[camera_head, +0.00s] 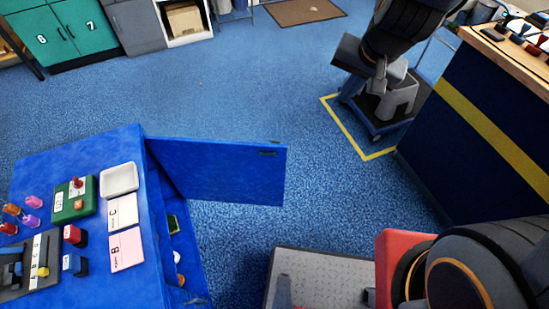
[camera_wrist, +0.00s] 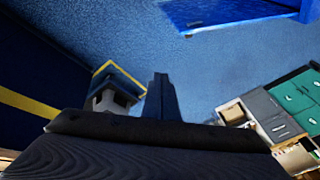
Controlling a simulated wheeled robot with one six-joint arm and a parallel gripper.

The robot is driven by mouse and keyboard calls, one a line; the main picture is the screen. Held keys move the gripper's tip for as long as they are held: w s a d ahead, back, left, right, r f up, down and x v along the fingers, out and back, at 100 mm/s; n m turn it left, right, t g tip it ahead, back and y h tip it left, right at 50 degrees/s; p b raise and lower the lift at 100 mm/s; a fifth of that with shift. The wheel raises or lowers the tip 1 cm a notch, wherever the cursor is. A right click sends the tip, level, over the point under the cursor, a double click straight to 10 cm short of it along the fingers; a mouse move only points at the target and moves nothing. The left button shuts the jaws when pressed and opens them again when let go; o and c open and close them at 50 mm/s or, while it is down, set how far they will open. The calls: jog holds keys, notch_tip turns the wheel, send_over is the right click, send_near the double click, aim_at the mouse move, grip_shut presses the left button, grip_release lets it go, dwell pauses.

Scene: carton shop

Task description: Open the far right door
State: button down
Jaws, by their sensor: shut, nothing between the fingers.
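The blue cabinet (camera_head: 90,150) stands at left in the head view. Its door (camera_head: 215,172) at the far end of the right side stands wide open, swung out from the cabinet over the floor. A small dark handle (camera_head: 268,154) is near the door's free upper corner. The door also shows at the top right of the wrist view (camera_wrist: 235,12). My gripper (camera_wrist: 161,85) is shut and empty in the wrist view. In the head view my arm hangs at upper right, well apart from the door.
Cards, a white dish (camera_head: 119,178) and small items lie on the cabinet top. A dark blue counter (camera_head: 480,140) with a yellow stripe stands at right. A yellow floor outline (camera_head: 350,135) surrounds a grey wheeled stand. Teal cabinets (camera_head: 65,35) stand at the back. Blue floor between is clear.

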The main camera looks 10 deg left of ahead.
jog(key=w+a+f+m+t+b, duration=0.1)
jog(key=w+a+f+m+b, duration=0.25)
jog(key=a+f, duration=0.45)
jog(key=m+t+h+b, duration=0.1)
jog(key=m+t+b, duration=0.1)
jog(key=m+b, duration=0.2)
send_over(268, 157)
jog(key=s+d, duration=0.1)
notch_tip(268, 157, down, 6)
jog(key=s+a+f+m+h+b, duration=0.3)
jog(key=s+f+m+h+b, duration=0.25)
jog(key=s+f, duration=0.7)
jog(key=shift+g+y, duration=0.25)
jog(key=shift+g, duration=0.05)
jog(key=w+d+f, duration=0.1)
jog(key=w+f, duration=0.1)
jog(key=w, duration=0.1)
jog(key=w+d+f, duration=0.1)
jog(key=w+f, duration=0.2)
jog(key=w+f+b, duration=0.1)
jog(key=w+f, duration=0.2)
jog(key=shift+w+d, duration=0.4)
